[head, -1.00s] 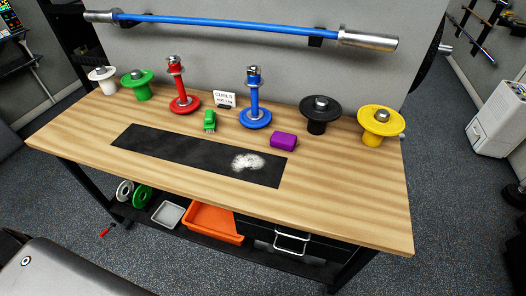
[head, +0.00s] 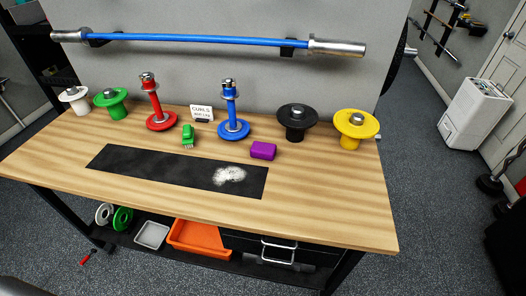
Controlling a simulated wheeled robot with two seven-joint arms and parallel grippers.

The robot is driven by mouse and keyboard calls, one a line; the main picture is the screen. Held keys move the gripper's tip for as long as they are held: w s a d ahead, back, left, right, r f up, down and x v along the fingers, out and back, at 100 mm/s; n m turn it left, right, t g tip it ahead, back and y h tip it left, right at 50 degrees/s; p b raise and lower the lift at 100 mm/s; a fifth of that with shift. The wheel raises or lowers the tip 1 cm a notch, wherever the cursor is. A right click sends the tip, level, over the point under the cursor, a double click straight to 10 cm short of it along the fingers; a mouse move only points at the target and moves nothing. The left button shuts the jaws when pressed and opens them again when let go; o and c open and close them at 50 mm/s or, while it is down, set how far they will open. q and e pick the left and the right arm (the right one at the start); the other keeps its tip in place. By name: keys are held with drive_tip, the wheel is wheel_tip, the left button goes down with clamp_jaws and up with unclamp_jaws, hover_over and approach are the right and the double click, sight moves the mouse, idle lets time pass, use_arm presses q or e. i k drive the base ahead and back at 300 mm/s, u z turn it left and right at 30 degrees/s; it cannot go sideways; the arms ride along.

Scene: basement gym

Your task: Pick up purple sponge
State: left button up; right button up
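The purple sponge (head: 263,151) lies on the wooden workbench (head: 330,205), right of the middle. It sits just behind the right end of a black mat (head: 150,168), apart from it. A patch of white powder (head: 229,175) lies on the mat, in front and left of the sponge. Neither of my grippers shows in the head view.
A blue weight stand (head: 232,128) is left of the sponge, and a black one (head: 297,120) is behind right. A green brush (head: 188,137), red stand (head: 161,120) and yellow stand (head: 357,124) are also on the bench. The bench's front right is bare.

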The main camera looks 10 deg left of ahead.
sight(259, 150)
drive_tip(key=z, duration=0.6)
drive_tip(key=k, duration=0.8)
drive_tip(key=z, duration=0.9)
drive_tip(key=k, duration=0.45)
drive_tip(key=z, duration=0.4)
drive_tip(key=i, duration=2.25)
drive_tip(key=u, duration=0.6)
drive_tip(key=i, duration=1.7)
drive_tip(key=u, duration=1.75)
drive_tip(key=i, duration=1)
drive_tip(key=u, duration=1.45)
drive_tip(key=i, duration=0.15)
drive_tip(key=z, duration=0.1)
